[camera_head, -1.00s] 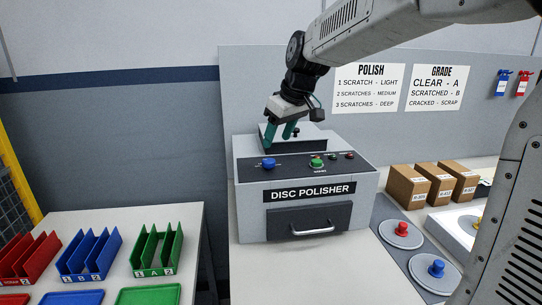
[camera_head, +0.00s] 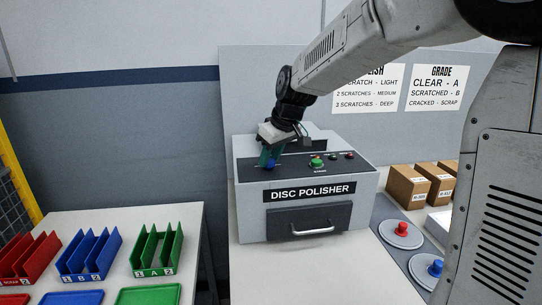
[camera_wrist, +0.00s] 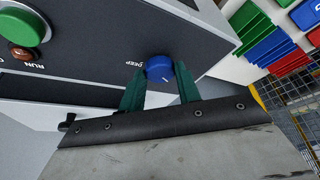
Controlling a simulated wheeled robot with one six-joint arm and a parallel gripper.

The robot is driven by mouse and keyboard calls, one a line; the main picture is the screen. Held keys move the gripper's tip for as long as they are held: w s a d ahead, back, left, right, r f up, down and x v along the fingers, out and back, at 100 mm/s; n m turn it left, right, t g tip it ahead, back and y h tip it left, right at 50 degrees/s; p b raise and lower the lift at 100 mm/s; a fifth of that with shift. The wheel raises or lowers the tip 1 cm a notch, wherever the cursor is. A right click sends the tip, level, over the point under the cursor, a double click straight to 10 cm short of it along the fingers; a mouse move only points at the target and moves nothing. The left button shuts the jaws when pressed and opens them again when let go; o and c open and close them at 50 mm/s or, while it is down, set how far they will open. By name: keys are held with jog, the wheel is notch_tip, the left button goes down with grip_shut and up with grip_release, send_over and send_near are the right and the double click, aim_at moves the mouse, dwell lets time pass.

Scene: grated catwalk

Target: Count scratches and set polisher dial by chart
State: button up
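The disc polisher (camera_head: 302,212) stands on the bench with its front drawer shut. Its blue dial (camera_wrist: 159,69) is on the top panel; the word DEEP is printed beside it, and a pale pointer mark shows on its face. My gripper (camera_head: 270,158) is down at the dial (camera_head: 270,165). In the wrist view its two green fingers are apart, one on each side of the dial; I cannot tell whether they touch it. The POLISH chart (camera_head: 370,92) on the back panel is partly covered by my arm; "2 scratches - medium" and "3 scratches - deep" are readable.
A green button (camera_head: 317,162) sits right of the dial. A GRADE chart (camera_head: 437,88) hangs behind. Grey discs with a red knob (camera_head: 402,229) and a blue knob (camera_head: 436,267) lie right of the polisher. Cardboard boxes (camera_head: 408,187) stand behind them. Red, blue and green racks (camera_head: 157,250) fill the left table.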

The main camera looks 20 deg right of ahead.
jog(key=shift+a+m, duration=0.1)
jog(key=shift+m, duration=0.3)
jog(key=m+h, duration=0.1)
jog(key=m, duration=0.2)
jog(key=shift+a+h, duration=0.15)
jog(key=shift+h, duration=0.15)
jog(key=shift+a+m+h, duration=0.1)
jog(key=shift+m+h, duration=0.6)
jog(key=shift+m, duration=1.3)
jog(key=o, duration=1)
jog(key=v, duration=0.7)
jog(key=shift+s+a+r, duration=0.1)
jog(key=shift+s+r, duration=0.15)
jog(key=shift+r, duration=0.1)
